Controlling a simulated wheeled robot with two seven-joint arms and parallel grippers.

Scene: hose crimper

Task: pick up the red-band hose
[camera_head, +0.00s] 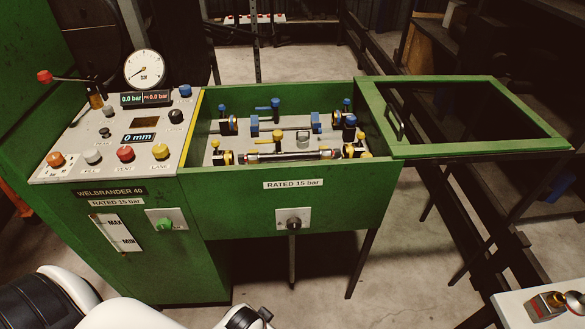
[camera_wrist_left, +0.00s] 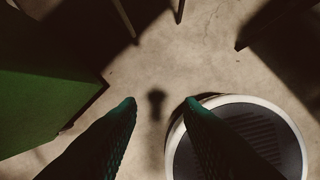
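A dark and silver hose-like piece (camera_head: 285,156) lies across the front lane inside the green machine's open trough, between yellow-knobbed fittings. A small reddish mark near its left end is too small to confirm as a red band. Another rod-like piece (camera_head: 283,127) lies in the rear lane between blue fittings. My left gripper (camera_head: 248,318) shows partly at the bottom edge of the head view, in front of and below the trough. In the left wrist view its two fingers (camera_wrist_left: 162,102) are apart with only floor between them. My right gripper is in neither view.
The green trough's front wall (camera_head: 290,205) stands between my left gripper and the lanes. A framed lid (camera_head: 470,148) is swung open to the right. The control panel (camera_head: 125,130) is at left. A white table (camera_head: 520,312) with small metal parts is at lower right.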

